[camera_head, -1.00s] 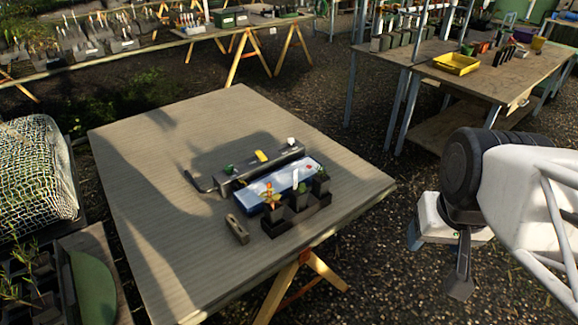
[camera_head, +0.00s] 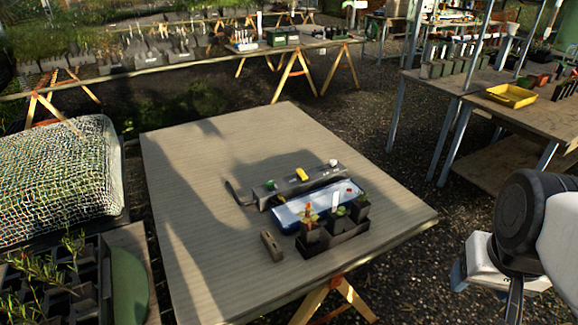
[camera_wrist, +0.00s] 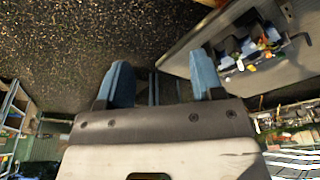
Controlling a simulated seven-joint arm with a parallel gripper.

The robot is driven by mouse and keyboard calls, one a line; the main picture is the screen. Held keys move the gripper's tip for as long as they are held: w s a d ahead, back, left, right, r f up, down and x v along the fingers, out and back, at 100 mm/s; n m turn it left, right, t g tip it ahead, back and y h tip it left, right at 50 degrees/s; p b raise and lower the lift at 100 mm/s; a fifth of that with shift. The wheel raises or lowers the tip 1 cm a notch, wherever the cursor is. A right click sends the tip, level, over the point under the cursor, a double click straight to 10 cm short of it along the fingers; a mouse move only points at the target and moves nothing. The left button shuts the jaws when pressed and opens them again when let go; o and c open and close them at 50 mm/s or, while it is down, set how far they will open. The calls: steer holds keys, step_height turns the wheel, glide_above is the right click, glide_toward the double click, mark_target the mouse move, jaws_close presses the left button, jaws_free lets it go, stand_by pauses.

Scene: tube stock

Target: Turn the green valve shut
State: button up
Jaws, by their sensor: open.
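A dark grey manifold bar (camera_head: 290,187) lies on the wooden table, with a green valve (camera_head: 270,184) at its left, a yellow one (camera_head: 302,174) in the middle and a white one (camera_head: 333,162) at its right end. A bent pipe leaves its left end. My gripper (camera_head: 490,285) is at the right, off the table's right side and well apart from the valve. In the wrist view my gripper (camera_wrist: 162,85) shows two blue fingers spread apart with nothing between them. The manifold group appears there at the upper right, too small to tell the green valve clearly.
A blue-and-white tray (camera_head: 300,208) lies in front of the bar. A dark holder with potted seedlings (camera_head: 335,238) stands nearer, and a small grey block (camera_head: 271,245) lies to its left. The table's left and far parts are clear. Another table with a yellow tray (camera_head: 511,95) stands right.

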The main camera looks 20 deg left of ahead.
steer(key=w+a+n, duration=0.2)
steer(key=w+a, duration=0.4)
steer(key=w, duration=0.5)
steer(key=w+a+n+g, duration=0.1)
steer(key=w+a+n, duration=0.1)
steer(key=w+a, duration=0.65)
steer(key=w+a+n, duration=0.2)
steer(key=w+a, duration=0.3)
steer(key=w, duration=0.7)
steer(key=w+a+f+n, duration=0.1)
steer(key=w+a+f, duration=0.4)
steer(key=a, duration=0.5)
steer(key=w+a+f+n+g, duration=0.1)
steer(key=w+a+f+n, duration=0.1)
steer(key=w+a+f, duration=0.4)
steer(key=w+a+f+n, duration=0.2)
steer(key=w+a+f, duration=0.3)
steer(key=a+f, duration=0.4)
steer(key=shift+w+a+f+g, duration=0.15)
steer(key=shift+a, duration=1.5)
steer(key=shift+w+a+f+g, duration=0.1)
steer(key=shift+w+a+g, duration=0.05)
steer(key=shift+a, duration=1.5)
steer(key=shift+w+a+f, duration=0.1)
steer(key=shift+a+f, duration=0.3)
steer(key=shift+a, duration=0.05)
